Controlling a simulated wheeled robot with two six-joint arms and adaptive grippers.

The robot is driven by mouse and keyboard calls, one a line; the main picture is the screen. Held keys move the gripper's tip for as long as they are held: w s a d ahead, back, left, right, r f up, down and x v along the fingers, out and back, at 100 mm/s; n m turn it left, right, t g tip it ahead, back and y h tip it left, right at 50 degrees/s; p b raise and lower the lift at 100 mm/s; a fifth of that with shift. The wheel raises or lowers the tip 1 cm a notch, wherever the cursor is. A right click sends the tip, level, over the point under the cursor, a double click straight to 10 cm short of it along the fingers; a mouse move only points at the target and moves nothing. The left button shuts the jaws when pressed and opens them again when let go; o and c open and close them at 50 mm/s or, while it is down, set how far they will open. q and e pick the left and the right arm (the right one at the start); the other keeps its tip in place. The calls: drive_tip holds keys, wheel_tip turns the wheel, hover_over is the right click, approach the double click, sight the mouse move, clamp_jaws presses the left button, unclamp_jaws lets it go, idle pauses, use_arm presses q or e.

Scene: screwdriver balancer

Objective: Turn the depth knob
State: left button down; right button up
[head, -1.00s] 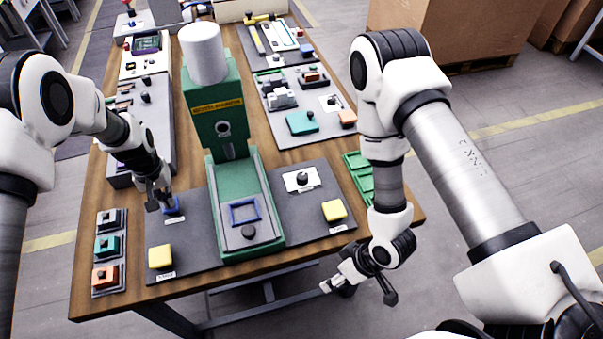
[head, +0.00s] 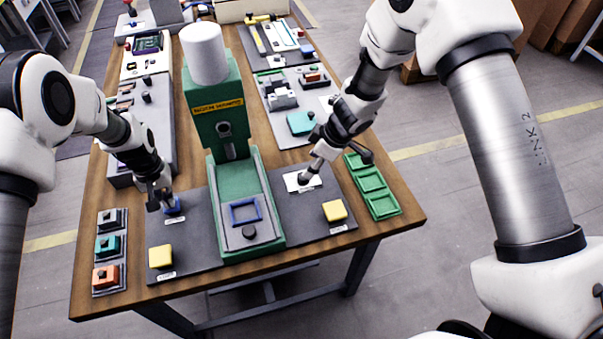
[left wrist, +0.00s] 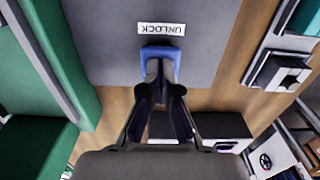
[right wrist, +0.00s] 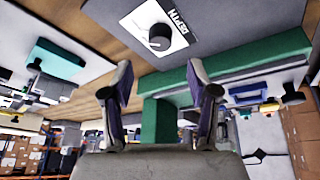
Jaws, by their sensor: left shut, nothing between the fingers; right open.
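The depth knob (right wrist: 160,37) is a dark round knob on a white plate labelled DEPTH, right of the green machine (head: 243,200). In the head view its plate (head: 296,183) shows, with the gripper close by it. My right gripper (head: 338,166) is open above the right side of the panel. In the right wrist view its fingers (right wrist: 160,75) are apart and empty, with the knob beyond the tips and between them. My left gripper (head: 162,200) is shut and empty at the blue UNLOCK button (left wrist: 160,54), its tips touching or nearly touching it.
Yellow buttons (head: 334,211) and (head: 160,257) sit at the panel's front corners. A green tray (head: 384,205) lies right of the panel. A teal block (head: 300,123) lies behind the right gripper. A rack of coloured blocks (head: 107,248) stands at the front left.

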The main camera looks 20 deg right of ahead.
sight(303, 178)
drive_tip(key=x, duration=0.7)
drive_tip(key=shift+s, duration=0.1)
clamp_jaws()
drive_tip(key=shift+n, duration=0.3)
drive_tip(key=n+g+y, duration=0.1)
drive_tip(key=n, duration=0.3)
drive_tip(key=shift+g, duration=0.3)
drive_tip(key=shift+n+g, duration=0.9)
drive_tip(key=shift+n, duration=1.2)
unclamp_jaws()
